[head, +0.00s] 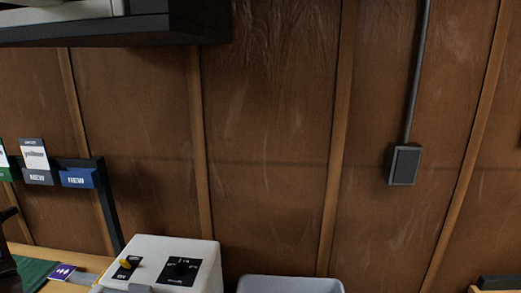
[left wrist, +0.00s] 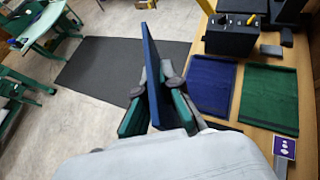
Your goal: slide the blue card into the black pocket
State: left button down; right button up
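The blue card (left wrist: 151,62) is a thin upright panel in the left wrist view. My left gripper (left wrist: 154,92) is shut on it, one finger on each face, and the card sticks out beyond the fingertips. In the head view, a dark grey or black pocket (head: 37,178) marked NEW hangs on the wall at the far left. A card with a white face (head: 34,157) stands up from it. A blue pocket (head: 76,178) marked NEW is just right of it. My left gripper cannot be made out clearly in the head view. My right gripper is in neither view.
A white box (head: 155,255) with a yellow switch and a dial stands below the wall. A grey bin (head: 290,284) is to its right. A black shelf (head: 120,31) overhangs upper left. Blue (left wrist: 211,84) and green (left wrist: 268,97) mats lie on the table.

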pick_arm(q)
jog(key=w+a+f+m+t, duration=0.1)
jog(key=a+f+m+t, duration=0.15)
jog(key=f, duration=0.35)
jog(key=w+a+f+m+t, duration=0.2)
jog(key=f+m+t, duration=0.2)
jog(key=f, duration=0.2)
jog(key=w+d+f+m+t+h, duration=0.1)
jog(key=w+d+f+m+t, duration=0.15)
jog(key=d+f, duration=0.5)
jog(key=w+d+f+m+t, duration=0.25)
jog(key=d+f, duration=0.25)
jog(key=d, duration=0.6)
jog(key=s+d+f+m+t+h, duration=0.1)
jog(key=d+f+m+t, duration=0.1)
jog(key=d, duration=0.8)
jog(key=s+d+f+m+t+h, duration=0.1)
jog(key=d+f+m+h, duration=0.1)
jog(key=d, duration=0.8)
jog(key=s+d+r, duration=0.2)
jog(key=d+r, duration=0.1)
jog(key=d, duration=0.4)
jog(key=s+d+r+m+t+h, duration=0.1)
jog(key=s+d+r, duration=0.2)
jog(key=d, duration=0.4)
jog(key=shift+s+d+m, duration=0.1)
jog(key=shift+m, duration=0.25)
jog(key=shift+a, duration=0.25)
